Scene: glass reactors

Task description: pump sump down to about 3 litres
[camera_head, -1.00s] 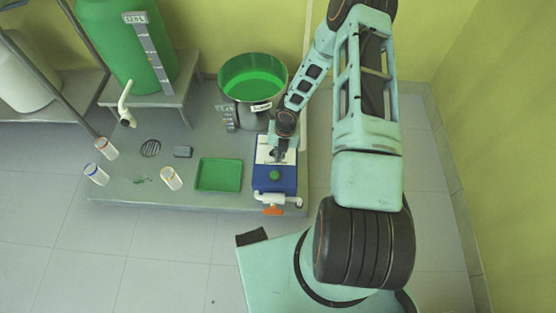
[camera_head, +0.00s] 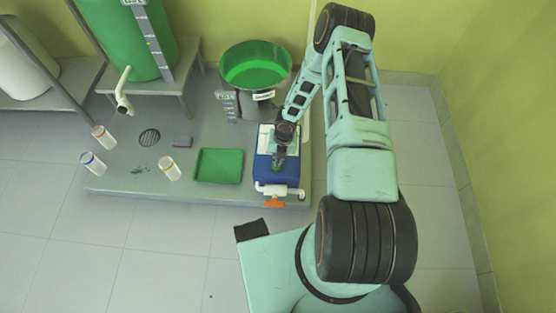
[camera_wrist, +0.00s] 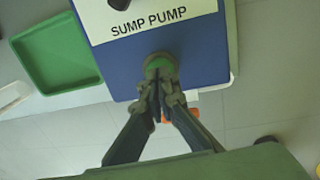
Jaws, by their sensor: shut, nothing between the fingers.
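The blue sump pump box (camera_head: 264,171) stands at the right end of the grey platform. Its white label reading "SUMP PUMP" (camera_wrist: 150,18) shows in the wrist view. A green button (camera_wrist: 160,66) is on the box top. My gripper (camera_head: 279,166) is shut and empty, its fingertips right at the button in the wrist view (camera_wrist: 160,92); I cannot tell whether the button is pressed. An orange valve handle (camera_head: 274,203) sits on white piping at the box's front. The sump (camera_head: 256,68) is a round green-rimmed basin with green liquid, behind the pump.
A green tray (camera_head: 219,166) lies left of the pump. A large green tank (camera_head: 122,40) with a white spout stands behind. Floor in front is clear.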

